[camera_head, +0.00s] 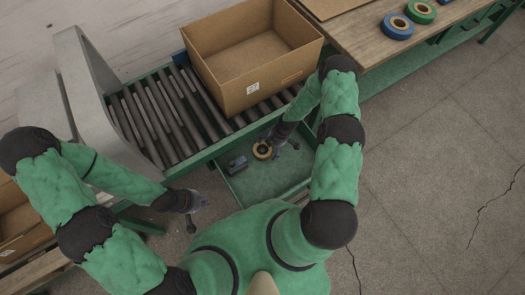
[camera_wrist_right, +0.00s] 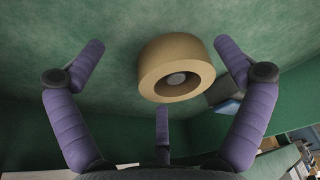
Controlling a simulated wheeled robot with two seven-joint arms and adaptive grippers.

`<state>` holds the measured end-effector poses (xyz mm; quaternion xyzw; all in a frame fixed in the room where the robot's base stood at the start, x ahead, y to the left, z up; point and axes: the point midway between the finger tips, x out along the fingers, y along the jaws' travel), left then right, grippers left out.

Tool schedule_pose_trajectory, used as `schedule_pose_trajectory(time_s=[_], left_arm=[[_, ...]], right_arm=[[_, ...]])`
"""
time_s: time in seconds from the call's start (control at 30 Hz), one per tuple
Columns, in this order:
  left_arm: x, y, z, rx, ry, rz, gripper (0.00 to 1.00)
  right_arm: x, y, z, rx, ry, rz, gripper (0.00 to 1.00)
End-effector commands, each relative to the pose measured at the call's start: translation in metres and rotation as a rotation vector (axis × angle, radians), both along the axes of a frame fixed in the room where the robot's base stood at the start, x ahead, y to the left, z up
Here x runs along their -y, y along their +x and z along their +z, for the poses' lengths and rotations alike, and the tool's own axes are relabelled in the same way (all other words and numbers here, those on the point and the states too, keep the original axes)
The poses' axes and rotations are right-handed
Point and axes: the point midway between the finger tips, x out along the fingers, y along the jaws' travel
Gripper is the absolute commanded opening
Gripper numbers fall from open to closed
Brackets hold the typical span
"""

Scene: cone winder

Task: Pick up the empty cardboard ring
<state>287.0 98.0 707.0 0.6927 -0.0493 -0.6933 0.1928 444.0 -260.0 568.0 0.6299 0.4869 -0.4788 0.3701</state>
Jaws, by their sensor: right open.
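The empty cardboard ring (camera_head: 262,150) is a short tan ring lying in the green tray (camera_head: 262,186) below the roller conveyor. In the right wrist view the ring (camera_wrist_right: 160,88) lies ahead, between the two outer fingers, with its hole showing. My right gripper (camera_head: 280,144) is open and empty, just to the right of the ring; its purple fingers spread around it in the wrist view (camera_wrist_right: 160,62) without visible contact. My left gripper (camera_head: 198,213) hangs left of the tray, with its fingers apart and nothing seen between them.
A dark object (camera_head: 236,165) sits in the tray left of the ring. A large open cardboard box (camera_head: 250,92) stands on the roller conveyor (camera_head: 160,118), close to my right forearm. Blue (camera_head: 398,26) and green (camera_head: 420,12) rolls lie on the wooden table (camera_head: 365,40). The tray's lower part is clear.

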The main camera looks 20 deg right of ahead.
Motion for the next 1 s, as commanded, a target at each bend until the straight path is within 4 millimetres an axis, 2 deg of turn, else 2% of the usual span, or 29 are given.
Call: schedule_pose_trajectory(time_s=[0.1,0.3,0.4,0.67,0.83,1.0], left_arm=[[0.000,0.000,-0.005,0.000,0.000,0.000,0.00],[0.000,0.000,-0.011,0.000,0.000,0.000,0.00],[0.000,0.000,-0.014,0.000,0.000,0.000,0.00],[0.000,0.000,-0.013,0.000,0.000,0.000,0.00],[0.000,0.000,-0.013,0.000,0.000,0.000,0.00],[0.000,0.000,-0.014,0.000,0.000,0.000,0.00]], right_arm=[[-0.017,0.005,-0.001,0.002,0.001,0.006,1.00],[-0.037,0.009,-0.004,0.000,0.001,0.003,1.00],[-0.038,0.009,-0.011,0.000,0.000,0.001,1.00],[-0.038,0.010,-0.012,0.000,0.000,0.001,1.00],[-0.038,0.009,-0.012,0.000,0.000,0.001,0.55],[-0.038,0.009,-0.012,0.000,0.000,0.001,0.52]])
